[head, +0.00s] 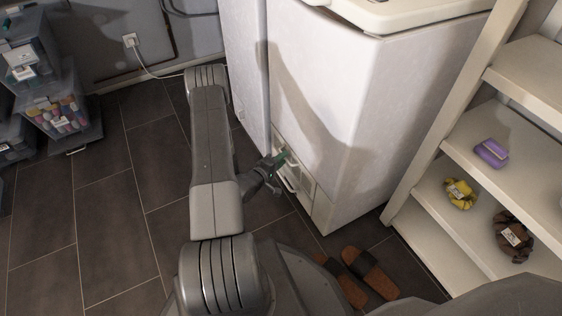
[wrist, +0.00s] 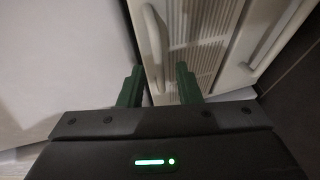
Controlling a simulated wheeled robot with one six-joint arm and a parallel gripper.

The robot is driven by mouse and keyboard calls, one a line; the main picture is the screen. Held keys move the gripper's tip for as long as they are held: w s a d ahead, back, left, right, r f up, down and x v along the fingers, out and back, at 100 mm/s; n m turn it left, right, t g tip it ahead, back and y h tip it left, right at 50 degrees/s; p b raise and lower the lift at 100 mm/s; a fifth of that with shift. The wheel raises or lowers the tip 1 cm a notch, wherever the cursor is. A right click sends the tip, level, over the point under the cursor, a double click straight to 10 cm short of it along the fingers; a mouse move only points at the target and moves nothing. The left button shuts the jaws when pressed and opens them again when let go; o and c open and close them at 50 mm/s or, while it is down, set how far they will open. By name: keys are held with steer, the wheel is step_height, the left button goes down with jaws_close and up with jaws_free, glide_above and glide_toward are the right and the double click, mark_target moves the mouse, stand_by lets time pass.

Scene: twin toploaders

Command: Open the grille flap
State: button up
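The grille flap (wrist: 194,45), a pale ribbed panel, is low on the front of the right-hand white toploader (head: 325,100). It looks closed. In the head view, the flap area (head: 307,183) is partly hidden by my gripper. My gripper (head: 281,160) is low in front of this panel. In the wrist view, its two green fingers (wrist: 159,78) are apart. A curved white handle (wrist: 154,40) on the panel runs down into the gap between them. Contact with the handle cannot be told.
Another white handle (wrist: 279,42) is at the right in the wrist view. A second white toploader (head: 245,60) stands to the left. Brown slippers (head: 368,271) lie on the floor near a white shelf (head: 478,134). Dark floor at the left is open.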

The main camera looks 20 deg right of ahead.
steer(key=shift+c, duration=0.2)
jaws_close()
